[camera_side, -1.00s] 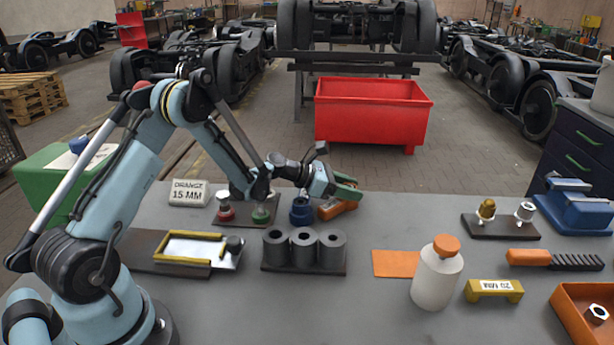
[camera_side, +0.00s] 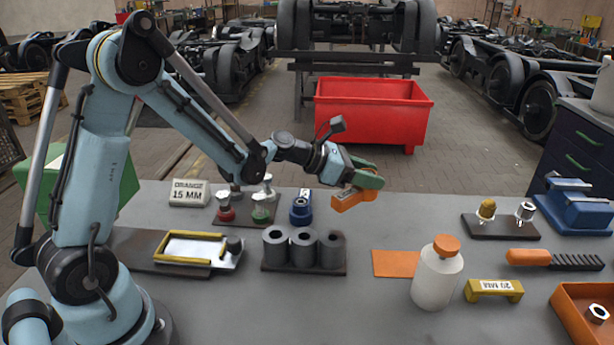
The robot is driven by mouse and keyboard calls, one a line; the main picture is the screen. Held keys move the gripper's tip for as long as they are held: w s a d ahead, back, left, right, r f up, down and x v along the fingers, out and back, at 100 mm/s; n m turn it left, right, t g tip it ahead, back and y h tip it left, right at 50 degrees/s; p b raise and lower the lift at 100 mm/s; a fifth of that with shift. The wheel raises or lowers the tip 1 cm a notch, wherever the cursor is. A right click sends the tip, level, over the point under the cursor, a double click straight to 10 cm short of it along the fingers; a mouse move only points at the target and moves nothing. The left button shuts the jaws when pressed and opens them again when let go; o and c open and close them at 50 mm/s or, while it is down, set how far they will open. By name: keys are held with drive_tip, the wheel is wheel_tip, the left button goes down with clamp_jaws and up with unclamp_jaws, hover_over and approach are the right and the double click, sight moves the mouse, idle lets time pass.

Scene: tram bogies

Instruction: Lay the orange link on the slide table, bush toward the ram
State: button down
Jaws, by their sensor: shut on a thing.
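My gripper (camera_side: 366,178), with green fingers, is shut on the orange link (camera_side: 350,200). It holds the link tilted and a little above the bench, right of a blue knob-like piece (camera_side: 301,211). The fingers hide part of the link, and I cannot tell which end has the bush. At the left of the bench, a yellow-edged frame with a pale plate (camera_side: 190,248), on a dark base, looks like the slide table. It is empty and well left of my gripper.
Three dark cylinders (camera_side: 303,247) stand between the frame and my gripper. An orange mat (camera_side: 394,263) and white bottle (camera_side: 436,279) are at right.

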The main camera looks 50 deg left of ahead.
sight(370, 190)
drive_tip(key=shift+s+d+r, duration=0.25)
drive_tip(key=shift+d+r, duration=0.15)
drive_tip(key=shift+d, duration=0.15)
drive_tip(key=shift+s+d+r, duration=0.25)
drive_tip(key=shift+d+r, duration=0.1)
drive_tip(key=shift+d, duration=0.15)
drive_tip(key=shift+s+r, duration=0.2)
drive_tip(key=shift+r, duration=0.4)
drive_tip(key=s+a+r+n+t+y, duration=0.1)
drive_tip(key=s+a+r, duration=0.1)
drive_tip(key=s+r, duration=0.4)
drive_tip(key=s+a+r+n+y, duration=0.2)
drive_tip(key=s+r, duration=0.3)
drive_tip(key=r, duration=0.4)
drive_tip(key=shift+s+a+r+t, duration=0.25)
drive_tip(key=shift+s+r+t, duration=0.1)
drive_tip(key=shift+s+t, duration=0.05)
